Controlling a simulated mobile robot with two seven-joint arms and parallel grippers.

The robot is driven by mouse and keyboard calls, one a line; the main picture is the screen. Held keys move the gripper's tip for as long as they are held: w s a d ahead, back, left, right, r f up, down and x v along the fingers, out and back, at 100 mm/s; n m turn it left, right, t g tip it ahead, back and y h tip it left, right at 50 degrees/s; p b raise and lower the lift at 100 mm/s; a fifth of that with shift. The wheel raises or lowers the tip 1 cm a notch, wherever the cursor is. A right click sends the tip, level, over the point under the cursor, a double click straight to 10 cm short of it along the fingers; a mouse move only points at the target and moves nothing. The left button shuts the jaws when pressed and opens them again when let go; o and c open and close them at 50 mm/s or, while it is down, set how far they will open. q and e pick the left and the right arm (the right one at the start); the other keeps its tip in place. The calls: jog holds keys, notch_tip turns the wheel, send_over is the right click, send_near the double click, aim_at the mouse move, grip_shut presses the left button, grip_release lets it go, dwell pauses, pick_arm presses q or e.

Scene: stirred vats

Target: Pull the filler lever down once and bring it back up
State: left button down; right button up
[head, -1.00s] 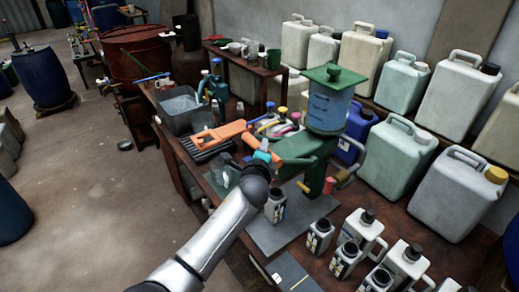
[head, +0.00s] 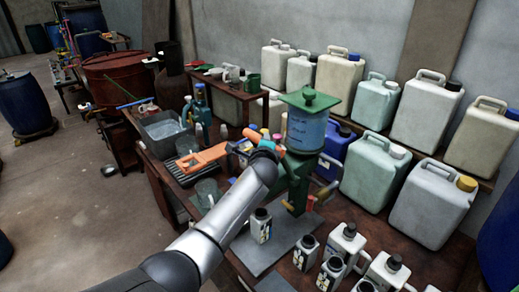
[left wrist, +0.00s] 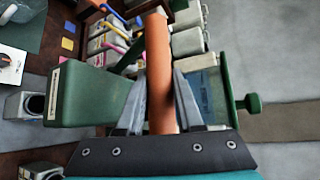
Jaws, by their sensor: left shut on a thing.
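The filler has a green body (head: 299,190) and a clear blue tank (head: 306,130) under a green lid. My left gripper (left wrist: 158,88) is shut on the orange lever handle (left wrist: 157,45), which stands out between its fingers in the left wrist view. In the head view the teal gripper (head: 268,144) is beside the tank, and my arm hides its fingers and most of the lever. The tank also shows at right in the left wrist view (left wrist: 203,93). My right gripper is not in view.
Several similar bottles (head: 345,243) stand at front right. Large jerrycans (head: 432,203) line the wall behind. A grey basin (head: 165,137) is at the bench's left.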

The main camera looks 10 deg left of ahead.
pick_arm(q)
jog(key=shift+w+d+r, duration=0.15)
jog(key=shift+r, duration=0.35)
jog(key=c, duration=0.9)
grip_release()
jog(key=o, duration=0.4)
jog(key=shift+f, duration=0.2)
jog(key=shift+c, duration=0.2)
jog(key=shift+f, duration=0.1)
jog(key=shift+s+d+p, duration=0.1)
jog(key=shift+s+p, duration=0.25)
jog(key=shift+s, duration=0.45)
jog(key=p+v, duration=0.1)
jog(key=v, duration=1.2)
jog(key=shift+s+r, duration=0.25)
jog(key=shift+s, duration=0.1)
